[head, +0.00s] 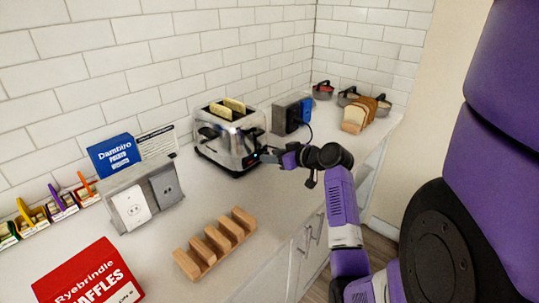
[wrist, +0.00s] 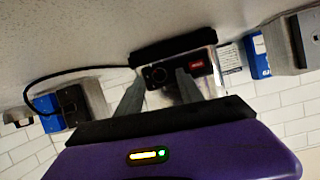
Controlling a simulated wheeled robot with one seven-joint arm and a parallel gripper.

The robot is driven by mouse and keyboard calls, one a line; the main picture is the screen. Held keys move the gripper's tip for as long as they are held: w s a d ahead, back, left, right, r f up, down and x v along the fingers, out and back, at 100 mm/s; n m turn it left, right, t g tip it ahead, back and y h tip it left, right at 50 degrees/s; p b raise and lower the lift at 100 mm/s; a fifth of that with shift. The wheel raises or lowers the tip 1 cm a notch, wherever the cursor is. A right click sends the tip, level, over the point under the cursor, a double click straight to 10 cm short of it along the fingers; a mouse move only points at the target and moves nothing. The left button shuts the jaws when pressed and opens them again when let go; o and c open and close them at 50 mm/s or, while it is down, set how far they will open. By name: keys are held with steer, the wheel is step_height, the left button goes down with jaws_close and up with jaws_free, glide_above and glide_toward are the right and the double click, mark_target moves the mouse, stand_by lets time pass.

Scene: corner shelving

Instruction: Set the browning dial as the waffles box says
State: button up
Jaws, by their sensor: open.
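A chrome toaster (head: 222,150) with two pale slices in its slots stands against the tiled wall in the head view. Its end panel (wrist: 176,92) fills the middle of the wrist view, upside down, with a round black dial (wrist: 159,76) and a small red label (wrist: 196,62). The dial's setting is too small to read. The red waffles box (head: 90,275) lies at bottom left, marked "Ryebrindle WAFFLES"; its smaller lettering is partly cut off and unreadable. My gripper (head: 268,155) is at the toaster's right end. In the wrist view its open fingers (wrist: 160,78) appear on either side of the dial; contact is unclear.
A wooden rack (head: 215,245) lies on the counter in front. A grey socket box (head: 146,196) and blue Dambiro box (head: 113,155) stand left of the toaster.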

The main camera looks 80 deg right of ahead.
steer(key=shift+x, duration=0.8)
jaws_close()
steer(key=m+y, duration=0.1)
steer(key=m, duration=0.1)
steer(key=m+t+y, duration=0.1)
steer(key=shift+s+d+m, duration=0.1)
steer(key=shift+d+m, duration=0.15)
steer(key=shift+m, duration=0.15)
steer(key=m+t+y, duration=0.1)
steer(key=m, duration=0.1)
steer(key=shift+s+d+f+m+t+y, duration=0.1)
steer(key=shift+f+m+t+y, duration=0.1)
steer(key=shift+m+t+y, duration=0.2)
stand_by(0.3)
